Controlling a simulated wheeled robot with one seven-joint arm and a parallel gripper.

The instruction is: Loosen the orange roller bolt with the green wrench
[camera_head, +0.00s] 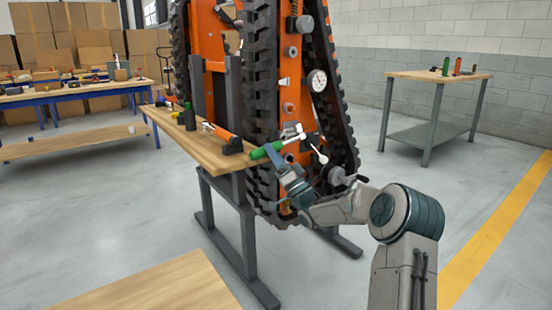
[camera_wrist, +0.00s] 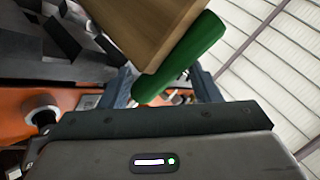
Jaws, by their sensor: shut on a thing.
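The green wrench (camera_head: 259,153) has a green handle and a bright metal shaft that points up and right towards the orange carrier side plate. My gripper (camera_head: 277,156) is shut on it near where the handle meets the shaft. In the wrist view the green handle (camera_wrist: 182,60) runs slantwise between the fingers of my gripper (camera_wrist: 163,80). The wrench's far end lies close in front of the orange plate (camera_head: 292,75); I cannot tell whether it touches a bolt. Several round roller ends show on the plate, one (camera_head: 289,157) just below the shaft. I cannot tell which is the orange roller bolt.
A wooden shelf (camera_head: 205,150) with tools and bottles stands left of the wrench, its edge close to the handle. Black tracks (camera_head: 262,80) flank the plate. A gauge (camera_head: 318,80) and a white-tipped lever (camera_head: 320,155) stick out nearby. A grey side table (camera_head: 435,75) stands right.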

